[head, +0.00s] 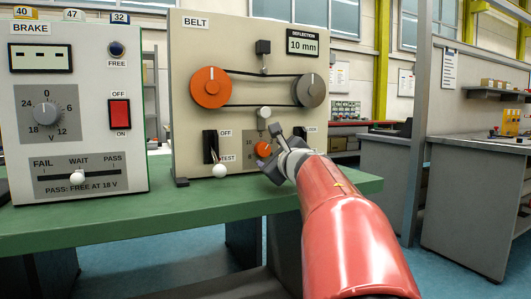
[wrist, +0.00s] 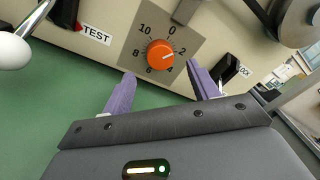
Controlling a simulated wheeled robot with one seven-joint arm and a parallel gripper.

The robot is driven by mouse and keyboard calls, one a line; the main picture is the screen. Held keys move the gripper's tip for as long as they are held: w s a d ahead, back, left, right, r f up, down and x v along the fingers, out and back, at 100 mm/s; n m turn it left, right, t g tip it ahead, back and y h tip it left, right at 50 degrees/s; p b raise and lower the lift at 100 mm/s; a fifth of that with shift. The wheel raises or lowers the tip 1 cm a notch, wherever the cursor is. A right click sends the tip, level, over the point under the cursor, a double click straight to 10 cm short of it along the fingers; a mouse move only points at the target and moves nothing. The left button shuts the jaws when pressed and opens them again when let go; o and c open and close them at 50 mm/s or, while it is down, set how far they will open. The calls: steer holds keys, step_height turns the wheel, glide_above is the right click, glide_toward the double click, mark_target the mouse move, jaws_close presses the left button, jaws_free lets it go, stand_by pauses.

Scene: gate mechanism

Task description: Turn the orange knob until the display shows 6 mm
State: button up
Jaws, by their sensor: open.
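The orange knob (wrist: 160,54) sits on a grey dial plate of the belt panel, with numbers 0 to 10 around it. Its white mark points roughly toward 2. In the head view the knob (head: 263,149) shows just left of my gripper (head: 276,152). The deflection display (head: 303,46) reads 10 mm. In the wrist view my gripper (wrist: 160,76) is open, its two purple fingers apart on the left and right, below the knob. I see no finger contact with the knob.
A belt runs over an orange pulley (head: 211,87) and a grey pulley (head: 310,90). A white-tipped test lever (head: 219,170) is left of the knob, and a lock switch (wrist: 228,68) is right of it. The brake panel (head: 75,110) stands at the left on the green bench (head: 120,218).

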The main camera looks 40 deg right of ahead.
mark_target(265, 150)
steer(key=shift+x, duration=2.4)
steer(key=shift+c, duration=0.4)
steer(key=c, duration=0.9)
steer(key=shift+s+r+m+p, duration=0.1)
steer(key=shift+m+p, duration=0.2)
steer(key=shift+p, duration=0.1)
